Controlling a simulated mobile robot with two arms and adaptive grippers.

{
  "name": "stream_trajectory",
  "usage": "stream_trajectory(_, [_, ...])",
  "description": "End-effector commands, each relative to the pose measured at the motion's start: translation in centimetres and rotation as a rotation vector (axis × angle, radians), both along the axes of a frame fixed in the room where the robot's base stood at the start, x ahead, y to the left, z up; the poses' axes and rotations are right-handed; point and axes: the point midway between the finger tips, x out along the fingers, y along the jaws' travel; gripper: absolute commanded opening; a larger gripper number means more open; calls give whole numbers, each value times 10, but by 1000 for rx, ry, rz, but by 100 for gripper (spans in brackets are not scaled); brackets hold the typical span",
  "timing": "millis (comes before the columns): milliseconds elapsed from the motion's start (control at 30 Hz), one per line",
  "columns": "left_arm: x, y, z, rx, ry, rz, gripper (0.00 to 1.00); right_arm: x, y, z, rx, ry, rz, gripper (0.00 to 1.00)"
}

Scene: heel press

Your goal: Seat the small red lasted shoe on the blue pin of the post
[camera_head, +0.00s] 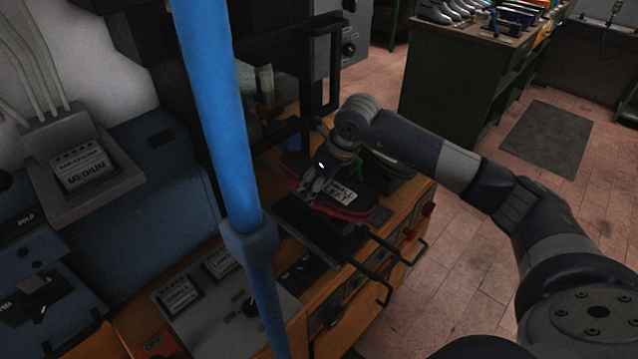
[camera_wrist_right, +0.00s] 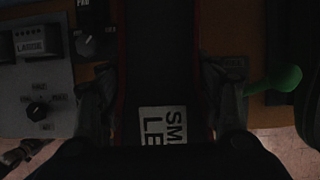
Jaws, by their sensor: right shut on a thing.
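The small red shoe (camera_head: 368,208) has a dark sole facing up, with a white label reading "SMALL LEFT". My right gripper (camera_head: 326,182) is shut on it across its width. In the right wrist view, the dark sole (camera_wrist_right: 158,60) with thin red edges lies between the two fingers of my right gripper (camera_wrist_right: 162,98). The shoe is above the machine's front, over a dark plate; I cannot tell whether it touches anything. I cannot clearly make out the post's blue pin; the shoe, gripper and machine frame may hide it. My left gripper is not in view.
A dark machine frame (camera_head: 333,65) stands just behind the shoe. Black bar handles (camera_head: 385,245) stick out in front. A green-edged dark object (camera_head: 392,166) lies close on the right. A grey control panel (camera_head: 215,290) is at front left. A blue pole (camera_head: 215,110) crosses the foreground.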

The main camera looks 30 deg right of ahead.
Motion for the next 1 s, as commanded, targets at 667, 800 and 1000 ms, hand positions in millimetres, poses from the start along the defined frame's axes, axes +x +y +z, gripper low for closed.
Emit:
stream_trajectory(667, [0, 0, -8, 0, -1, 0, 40, 1, 0, -7, 1, -3, 0, 75])
stream_trajectory(800, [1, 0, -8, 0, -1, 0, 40, 0, 0, -8, 0, -1, 0, 84])
stream_trajectory(1000, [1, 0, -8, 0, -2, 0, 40, 0, 0, -8, 0, -1, 0, 84])
